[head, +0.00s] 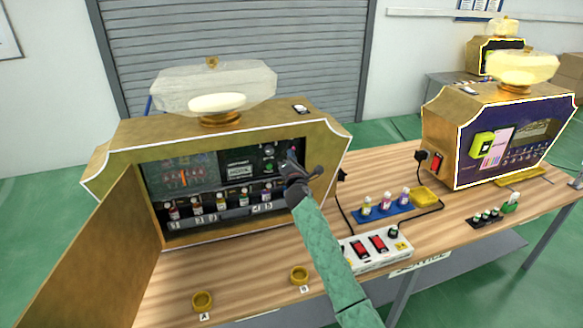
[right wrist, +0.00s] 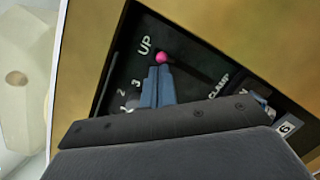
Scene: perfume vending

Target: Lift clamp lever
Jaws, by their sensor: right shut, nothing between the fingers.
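The clamp lever's pink ball knob (right wrist: 162,57) shows in the right wrist view on a black panel, near the printed words UP and CLAMP. My right gripper (right wrist: 158,72) is shut and empty, with its fingertips just below the knob in that picture. I cannot tell whether they touch it. The lever's shaft is hidden behind the fingers. In the head view my right gripper (head: 293,164) is at the right side of the open left machine (head: 230,148) and covers the lever there. My left gripper is not in view.
The machine's door (head: 95,255) stands open at the left. Several small bottles stand in a row inside. A power strip (head: 375,250), a blue tray (head: 385,209) with bottles and a second machine (head: 500,135) are to the right. Two brass rings (head: 299,275) lie at the table's front.

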